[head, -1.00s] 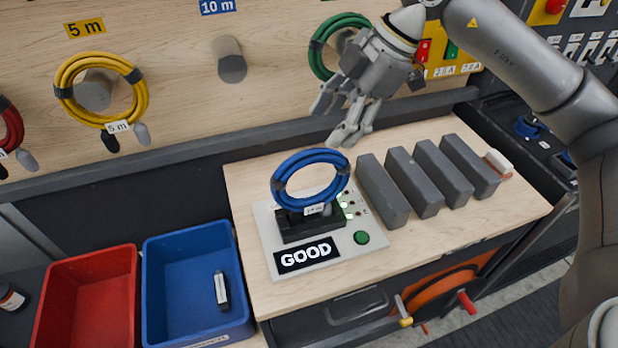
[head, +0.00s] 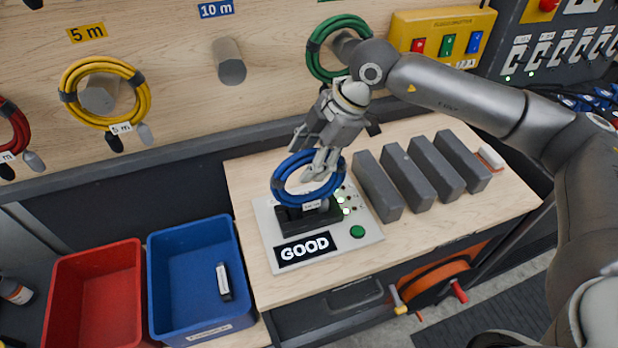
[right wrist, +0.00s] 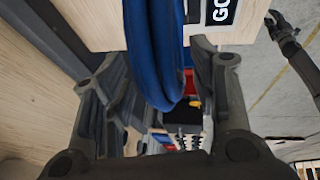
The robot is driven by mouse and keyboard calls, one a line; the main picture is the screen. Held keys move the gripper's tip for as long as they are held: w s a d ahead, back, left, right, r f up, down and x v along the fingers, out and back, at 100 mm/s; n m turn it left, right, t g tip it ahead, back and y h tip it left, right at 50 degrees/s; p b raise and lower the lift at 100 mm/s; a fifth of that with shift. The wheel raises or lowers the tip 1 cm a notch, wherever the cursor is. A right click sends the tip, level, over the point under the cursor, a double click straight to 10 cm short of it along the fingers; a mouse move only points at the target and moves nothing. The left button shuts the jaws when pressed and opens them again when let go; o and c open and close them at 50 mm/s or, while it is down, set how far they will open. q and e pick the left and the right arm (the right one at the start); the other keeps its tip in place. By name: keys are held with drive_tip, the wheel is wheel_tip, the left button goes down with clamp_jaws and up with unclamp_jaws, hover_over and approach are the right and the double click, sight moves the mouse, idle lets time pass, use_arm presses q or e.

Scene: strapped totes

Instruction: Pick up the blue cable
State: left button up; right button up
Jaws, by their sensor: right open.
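The blue cable (head: 281,181) is a coiled loop seated on the black holder of a tester plate (head: 268,233) whose label reads GOOD. My right gripper (head: 318,168) is at the loop's upper right edge, pointing down. In the right wrist view the blue cable (right wrist: 152,50) runs between the two spread fingers of the right gripper (right wrist: 160,100). The fingers are open, and I cannot tell whether either touches the cable. My left gripper is not in view, unless the dark shape at the right edge of the wrist view is part of it.
Several grey blocks (head: 408,178) stand right of the tester. A red bin (head: 92,262) and a blue bin (head: 190,235) sit at lower left. Yellow (head: 70,75) and green (head: 312,50) cables hang on the wall behind.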

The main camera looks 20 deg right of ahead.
clamp_jaws()
idle(0.3)
drive_tip(key=shift+w+r, duration=0.1)
drive_tip(key=shift+r, duration=0.1)
